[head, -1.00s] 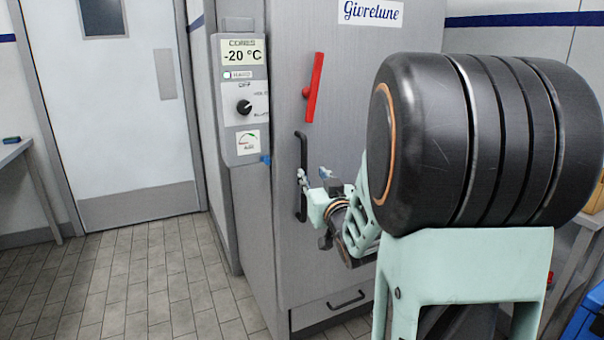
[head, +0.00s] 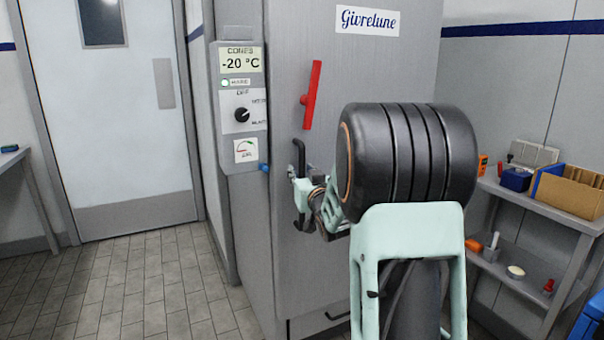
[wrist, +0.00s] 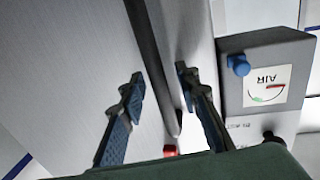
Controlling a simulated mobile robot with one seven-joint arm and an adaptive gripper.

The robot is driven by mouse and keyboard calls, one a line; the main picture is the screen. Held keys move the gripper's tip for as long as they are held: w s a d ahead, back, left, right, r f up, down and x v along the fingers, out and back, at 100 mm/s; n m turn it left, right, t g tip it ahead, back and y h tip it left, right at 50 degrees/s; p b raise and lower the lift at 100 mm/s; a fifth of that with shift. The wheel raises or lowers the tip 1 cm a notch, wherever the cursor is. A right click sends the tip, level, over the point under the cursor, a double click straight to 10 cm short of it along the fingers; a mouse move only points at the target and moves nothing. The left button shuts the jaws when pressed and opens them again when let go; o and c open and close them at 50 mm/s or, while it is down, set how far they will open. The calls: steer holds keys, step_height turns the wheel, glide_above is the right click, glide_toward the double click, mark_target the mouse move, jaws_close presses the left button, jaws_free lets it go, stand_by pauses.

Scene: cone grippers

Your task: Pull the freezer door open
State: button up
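The grey freezer door (head: 350,80) is closed, with no gap that I can see. It carries a black vertical bar handle (head: 299,155) and, above it, a red lever (head: 313,94). My gripper (head: 293,177) is at the handle, partly hidden by my arm. In the wrist view my gripper (wrist: 160,82) has its two blue-padded fingers apart. The dark handle bar (wrist: 148,45) runs between them, with a visible gap on each side. The red lever's end (wrist: 170,149) shows just past the handle's end.
A control panel (head: 238,105) with a dial and a blue knob (head: 264,168) is left of the door. A drawer handle (head: 337,316) is below. A shelf unit (head: 550,210) with boxes and tools stands right. The tiled floor (head: 130,285) at left is clear.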

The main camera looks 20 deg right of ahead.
steer(key=shift+c, duration=0.7)
jaws_close()
steer(key=shift+s, duration=0.15)
